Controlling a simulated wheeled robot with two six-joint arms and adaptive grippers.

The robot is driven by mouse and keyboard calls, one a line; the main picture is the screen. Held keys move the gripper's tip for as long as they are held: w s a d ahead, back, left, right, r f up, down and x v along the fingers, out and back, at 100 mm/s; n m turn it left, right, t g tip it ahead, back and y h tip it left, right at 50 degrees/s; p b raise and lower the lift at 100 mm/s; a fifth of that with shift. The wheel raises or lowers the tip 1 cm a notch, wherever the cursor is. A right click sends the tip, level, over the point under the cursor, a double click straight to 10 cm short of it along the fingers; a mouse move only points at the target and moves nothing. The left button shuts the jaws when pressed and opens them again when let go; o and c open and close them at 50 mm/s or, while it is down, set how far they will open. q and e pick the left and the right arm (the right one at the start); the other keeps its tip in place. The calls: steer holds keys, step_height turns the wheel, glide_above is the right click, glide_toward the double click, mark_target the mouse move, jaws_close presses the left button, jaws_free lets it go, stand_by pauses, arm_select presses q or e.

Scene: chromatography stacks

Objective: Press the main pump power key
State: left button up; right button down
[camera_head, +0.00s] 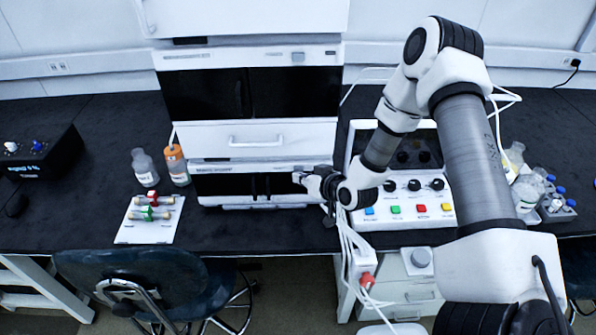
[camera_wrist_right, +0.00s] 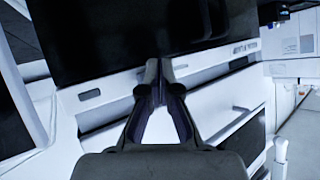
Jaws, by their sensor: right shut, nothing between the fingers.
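The white stack of modules (camera_head: 245,143) stands at the centre of the bench, with dark front windows and a white drawer front in the middle. My right gripper (camera_head: 299,177) reaches in from the right, at the right part of the lowest module (camera_head: 228,168). In the right wrist view the gripper's fingertips (camera_wrist_right: 160,66) are together with nothing held, in front of a white strip below a dark panel (camera_wrist_right: 130,30). I cannot tell whether they touch it. I cannot make out the pump power key for sure; the gripper covers part of the lowest module's front.
A control box (camera_head: 396,222) with black knobs and coloured buttons stands right of the stack, partly behind my arm. Two bottles (camera_head: 144,167) and a white tray (camera_head: 146,232) are at the left. Glassware and a vial rack (camera_head: 557,209) are at the right. A chair (camera_head: 130,275) stands in front.

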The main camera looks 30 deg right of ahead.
steer(key=shift+w+d, duration=0.2)
steer(key=shift+w, duration=0.15)
stand_by(0.3)
steer(key=shift+s+a, duration=0.55)
steer(key=shift+s, duration=0.3)
steer(key=shift+s+a, duration=0.5)
steer(key=shift+s, duration=0.35)
steer(key=shift+s+a, duration=0.55)
steer(key=shift+s, duration=0.3)
steer(key=shift+s+a, duration=0.5)
steer(key=shift+s, duration=0.35)
